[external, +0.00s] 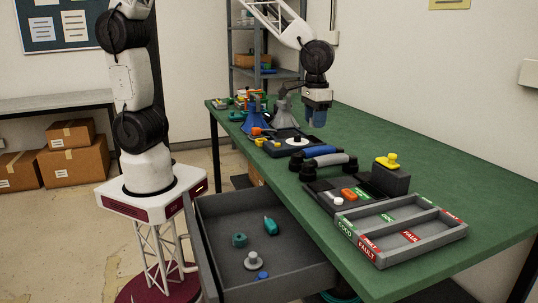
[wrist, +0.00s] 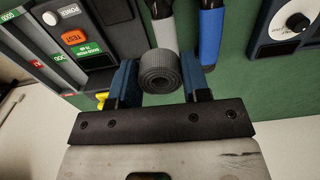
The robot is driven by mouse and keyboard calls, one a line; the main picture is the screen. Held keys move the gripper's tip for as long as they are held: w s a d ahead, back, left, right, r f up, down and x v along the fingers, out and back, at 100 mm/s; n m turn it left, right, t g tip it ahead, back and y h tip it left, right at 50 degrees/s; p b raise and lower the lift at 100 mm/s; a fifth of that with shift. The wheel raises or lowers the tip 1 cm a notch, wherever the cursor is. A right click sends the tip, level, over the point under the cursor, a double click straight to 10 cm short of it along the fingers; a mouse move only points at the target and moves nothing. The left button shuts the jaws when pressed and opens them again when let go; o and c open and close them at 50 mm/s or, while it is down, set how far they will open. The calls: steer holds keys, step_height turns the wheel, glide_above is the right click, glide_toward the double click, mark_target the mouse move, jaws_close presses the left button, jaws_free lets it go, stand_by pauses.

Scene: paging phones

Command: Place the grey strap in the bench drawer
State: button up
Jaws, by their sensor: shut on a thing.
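The grey strap (wrist: 160,70), a dark ribbed roll, sits between the blue fingers of my gripper (wrist: 161,86) in the wrist view. My gripper is shut on it. In the external view my gripper (external: 318,118) hangs above the green bench; the strap cannot be made out there. The bench drawer (external: 208,238) is pulled open at the bench's front left, below and left of my gripper. In it lie a teal ring-like piece (external: 239,240), a teal handled tool (external: 270,226), a grey knob-like part (external: 254,261) and a small blue piece (external: 262,275).
Handsets (external: 322,152) lie on the bench beneath my gripper. A blue cone-shaped stand (external: 257,117) is to the left. The drawer floor has bare patches.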

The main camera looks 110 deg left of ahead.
steer(key=s+d+m, duration=0.2)
steer(key=s+d, duration=0.7)
steer(key=m, duration=0.4)
glide_above(231, 228)
step_height(231, 228, down, 22)
steer(key=shift+r, duration=0.25)
steer(key=shift+f, duration=0.1)
steer(key=shift+f, duration=2.8)
steer(key=shift+f, duration=0.1)
steer(key=shift+f, duration=2)
steer(key=shift+f, duration=0.1)
